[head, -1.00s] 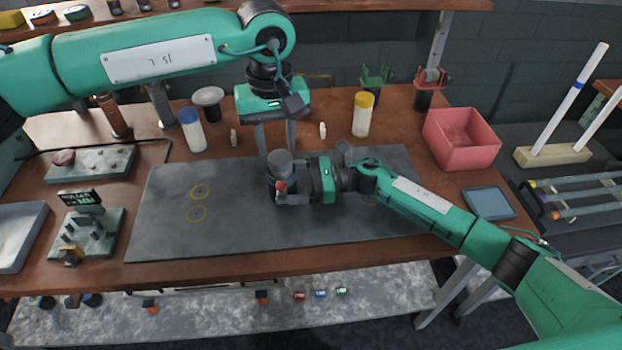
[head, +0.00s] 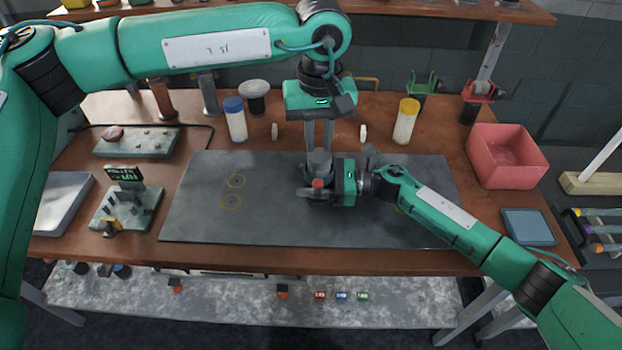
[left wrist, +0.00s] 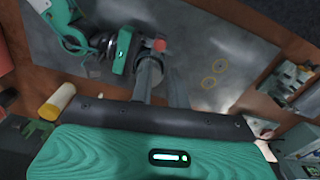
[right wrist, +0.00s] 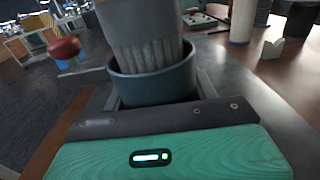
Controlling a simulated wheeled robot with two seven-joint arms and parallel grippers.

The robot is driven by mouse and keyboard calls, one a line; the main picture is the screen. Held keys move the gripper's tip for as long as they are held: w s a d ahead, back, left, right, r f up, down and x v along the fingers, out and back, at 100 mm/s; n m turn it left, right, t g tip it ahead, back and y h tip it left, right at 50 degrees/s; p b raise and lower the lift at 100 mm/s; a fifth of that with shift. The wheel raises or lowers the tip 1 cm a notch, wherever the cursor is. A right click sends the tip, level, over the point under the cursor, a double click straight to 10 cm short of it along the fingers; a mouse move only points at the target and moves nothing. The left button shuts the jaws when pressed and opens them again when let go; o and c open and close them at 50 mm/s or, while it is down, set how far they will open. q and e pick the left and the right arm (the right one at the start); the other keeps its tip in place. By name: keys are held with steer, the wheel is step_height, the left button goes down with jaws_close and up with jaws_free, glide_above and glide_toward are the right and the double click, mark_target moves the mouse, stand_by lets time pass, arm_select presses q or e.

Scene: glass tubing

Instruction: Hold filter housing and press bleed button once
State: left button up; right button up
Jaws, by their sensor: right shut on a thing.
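The filter housing (head: 319,163) is a grey upright cylinder over the dark mat. A blue-grey collar rings its ribbed grey body (right wrist: 150,45) in the right wrist view. A red button (head: 318,183) juts from its side; it also shows in the right wrist view (right wrist: 65,48) and left wrist view (left wrist: 159,45). My right gripper (head: 322,194) is shut around the housing from the right. My left gripper (head: 318,147) points down just behind the housing, its fingers closer together but with a gap between them. Whether its fingertips touch the housing is hidden.
The dark mat (head: 270,225) has free room left of the housing. Behind stand a blue-capped bottle (head: 236,125), a yellow-capped bottle (head: 404,127) and small white pieces. A red bin (head: 505,160) is at right. A gauge stand (head: 127,200) is at left.

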mark_target(318, 182)
arm_select(q)
steer(key=shift+f+n, duration=0.15)
steer(key=shift+n, duration=0.15)
jaws_close()
steer(key=shift+f+n, duration=0.9)
steer(key=shift+f, duration=0.9)
steer(key=shift+f+n, duration=0.9)
steer(key=shift+f, duration=0.9)
steer(key=shift+f, duration=0.2)
steer(key=shift+f, duration=0.9)
steer(key=shift+r, duration=0.85)
